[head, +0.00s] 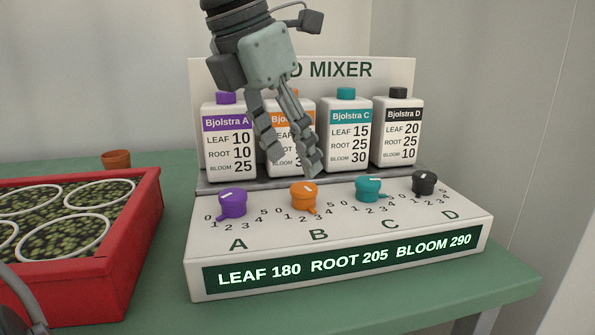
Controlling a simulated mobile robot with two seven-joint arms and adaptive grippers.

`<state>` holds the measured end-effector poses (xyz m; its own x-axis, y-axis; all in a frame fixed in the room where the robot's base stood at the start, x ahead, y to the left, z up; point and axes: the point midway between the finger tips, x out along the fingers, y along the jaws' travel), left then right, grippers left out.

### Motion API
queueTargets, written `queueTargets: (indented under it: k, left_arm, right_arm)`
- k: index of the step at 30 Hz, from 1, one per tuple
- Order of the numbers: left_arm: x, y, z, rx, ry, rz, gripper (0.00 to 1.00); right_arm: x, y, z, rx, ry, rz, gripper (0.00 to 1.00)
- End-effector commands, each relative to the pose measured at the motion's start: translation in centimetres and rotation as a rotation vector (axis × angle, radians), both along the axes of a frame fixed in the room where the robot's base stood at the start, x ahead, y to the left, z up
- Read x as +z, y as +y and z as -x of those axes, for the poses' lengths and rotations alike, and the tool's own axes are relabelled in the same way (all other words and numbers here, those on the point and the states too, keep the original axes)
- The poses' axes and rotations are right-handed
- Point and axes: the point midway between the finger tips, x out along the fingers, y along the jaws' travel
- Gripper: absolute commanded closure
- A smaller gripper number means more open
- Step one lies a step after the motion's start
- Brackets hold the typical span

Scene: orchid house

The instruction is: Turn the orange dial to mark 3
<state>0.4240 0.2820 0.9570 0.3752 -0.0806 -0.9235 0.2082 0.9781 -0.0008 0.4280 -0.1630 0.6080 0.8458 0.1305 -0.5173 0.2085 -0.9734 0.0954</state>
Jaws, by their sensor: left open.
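The orange dial (303,196) sits on the white mixer's sloping front (345,238), above the letter B. My right gripper is not in view.
A purple dial (232,203) stands left of the orange one, a teal dial (368,188) and a black dial (424,182) right. Bottles stand behind. The display (345,263) reads LEAF 180, ROOT 205, BLOOM 290. A red crate (125,270) is left on the green table (400,315).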

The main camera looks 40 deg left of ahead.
Motion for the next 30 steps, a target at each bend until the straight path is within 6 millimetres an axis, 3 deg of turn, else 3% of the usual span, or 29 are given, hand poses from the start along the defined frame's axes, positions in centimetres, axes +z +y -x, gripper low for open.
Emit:
queueTargets:
  k: [6,12,30]
  left_arm:
    - [4.3,0.4,1.7,0.003,-0.004,0.0,0.46]
    - [6.4,0.6,2.5,0.001,-0.001,-0.002,0.46]
    - [6.7,0.6,2.7,0.0,0.0,0.0,0.46]
  right_arm:
    - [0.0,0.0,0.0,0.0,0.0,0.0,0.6]
    - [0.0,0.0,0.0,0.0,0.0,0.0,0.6]
    - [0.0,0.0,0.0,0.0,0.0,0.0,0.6]
